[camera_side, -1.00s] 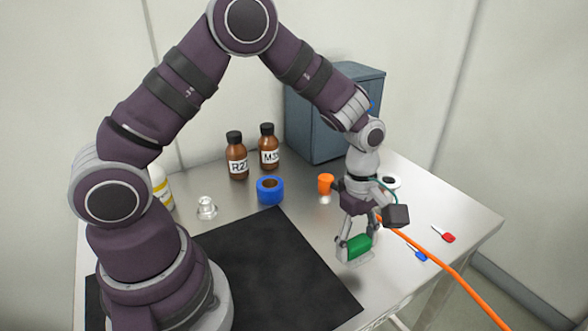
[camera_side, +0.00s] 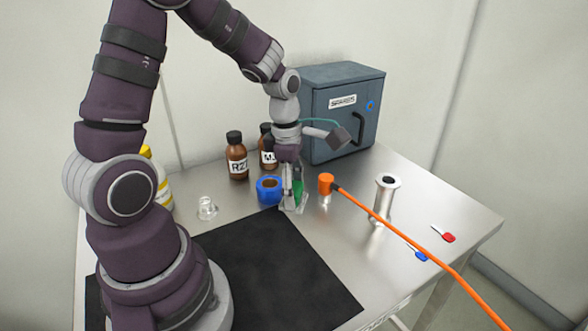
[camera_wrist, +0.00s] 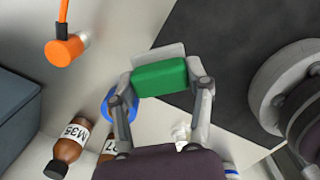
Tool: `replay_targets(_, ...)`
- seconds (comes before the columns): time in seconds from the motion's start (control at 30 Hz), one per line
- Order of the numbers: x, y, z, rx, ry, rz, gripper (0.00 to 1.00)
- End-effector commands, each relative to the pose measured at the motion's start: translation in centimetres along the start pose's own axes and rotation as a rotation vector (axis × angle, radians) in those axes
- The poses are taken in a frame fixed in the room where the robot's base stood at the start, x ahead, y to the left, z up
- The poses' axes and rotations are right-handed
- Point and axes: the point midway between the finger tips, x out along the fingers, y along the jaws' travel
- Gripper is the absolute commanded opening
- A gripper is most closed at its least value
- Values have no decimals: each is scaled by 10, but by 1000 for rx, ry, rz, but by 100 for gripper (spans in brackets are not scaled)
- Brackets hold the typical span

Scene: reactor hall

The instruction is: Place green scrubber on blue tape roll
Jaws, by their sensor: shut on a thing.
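The green scrubber (camera_side: 298,190) is held between the fingers of my gripper (camera_side: 292,200), which is shut on it. In the wrist view the green scrubber (camera_wrist: 160,78) spans the gap between both fingertips of my gripper (camera_wrist: 160,84). The blue tape roll (camera_side: 268,190) lies flat on the table, just left of my gripper in the side view, its hole facing up. In the wrist view the blue tape roll (camera_wrist: 106,108) is partly hidden behind a finger. The scrubber is beside the roll in the side view; its exact height above the table is hard to tell.
Two brown bottles (camera_side: 237,160) stand behind the roll. A clear glass item (camera_side: 207,208) is to its left. An orange-headed cable (camera_side: 326,184) and a metal cylinder (camera_side: 384,198) are to the right. A black mat (camera_side: 270,265) lies in front; a grey-blue cabinet (camera_side: 340,110) stands behind.

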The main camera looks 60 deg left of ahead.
Motion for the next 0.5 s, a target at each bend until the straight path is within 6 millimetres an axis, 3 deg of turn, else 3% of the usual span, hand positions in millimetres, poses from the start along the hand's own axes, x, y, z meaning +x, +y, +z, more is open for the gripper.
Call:
replay_targets(0.03, -7, 23, -10, -141, -2, 18, 26)
replay_targets(0.1, -19, 49, -27, -340, -3, 38, 26)
replay_targets(0.2, -33, 76, -51, -574, -9, 58, 26)
replay_targets(0.37, -44, 95, -74, -772, -17, 71, 26)
replay_targets(0.5, -18, 96, -80, -804, -16, 68, 26)
